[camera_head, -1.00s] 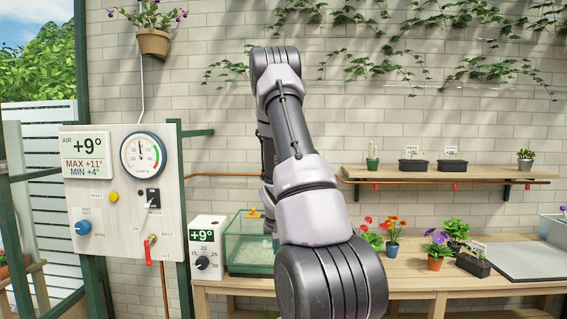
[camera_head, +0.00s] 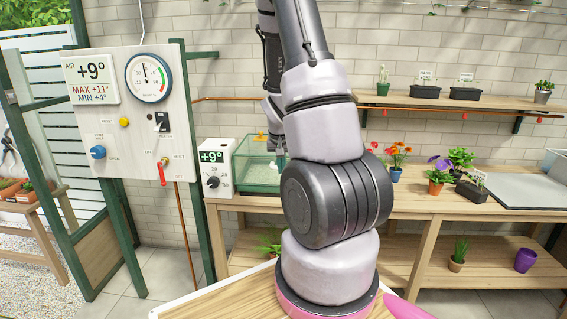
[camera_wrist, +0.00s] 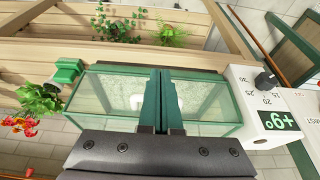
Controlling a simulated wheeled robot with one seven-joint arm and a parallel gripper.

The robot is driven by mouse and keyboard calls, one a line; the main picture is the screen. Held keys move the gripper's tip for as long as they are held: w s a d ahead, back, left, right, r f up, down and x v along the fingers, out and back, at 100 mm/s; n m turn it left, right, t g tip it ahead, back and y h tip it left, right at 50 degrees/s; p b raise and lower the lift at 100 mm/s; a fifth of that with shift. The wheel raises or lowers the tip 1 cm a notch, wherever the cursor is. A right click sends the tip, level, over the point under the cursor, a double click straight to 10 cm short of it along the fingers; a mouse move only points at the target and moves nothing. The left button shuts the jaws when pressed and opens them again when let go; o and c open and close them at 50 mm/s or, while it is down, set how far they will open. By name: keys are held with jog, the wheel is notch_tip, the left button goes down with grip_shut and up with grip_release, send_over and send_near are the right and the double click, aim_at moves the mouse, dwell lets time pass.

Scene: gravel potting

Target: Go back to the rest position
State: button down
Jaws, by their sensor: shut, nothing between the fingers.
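My gripper shows in the wrist view (camera_wrist: 159,100), with its two green fingers shut together and nothing between them. In that view the fingers are in front of a glass tank with a green frame (camera_wrist: 215,105). In the head view my arm hides most of the gripper, and a small part shows near the tank (camera_head: 255,172) on the bench. The tank holds pale gravel.
A white thermostat box (camera_head: 216,168) reading +9° stands left of the tank. A control panel (camera_head: 130,120) with a gauge and red lever stands farther left. Potted flowers (camera_head: 396,160) and a grey tray (camera_head: 520,187) are on the bench (camera_head: 440,205). A shelf (camera_head: 425,102) hangs above.

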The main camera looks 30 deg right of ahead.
jog(key=s+a+r+n+t+y, duration=0.1)
jog(key=s+a+r, duration=0.2)
jog(key=a+r, duration=0.5)
jog(key=s+a+r+t+y, duration=0.1)
jog(key=s+a+r, duration=0.3)
jog(key=r, duration=0.8)
jog(key=s+a+r+n+t+y, duration=0.2)
jog(key=s+a+r, duration=0.7)
jog(key=s+r, duration=0.1)
jog(key=shift+s, duration=0.75)
jog(key=shift+a+r, duration=0.1)
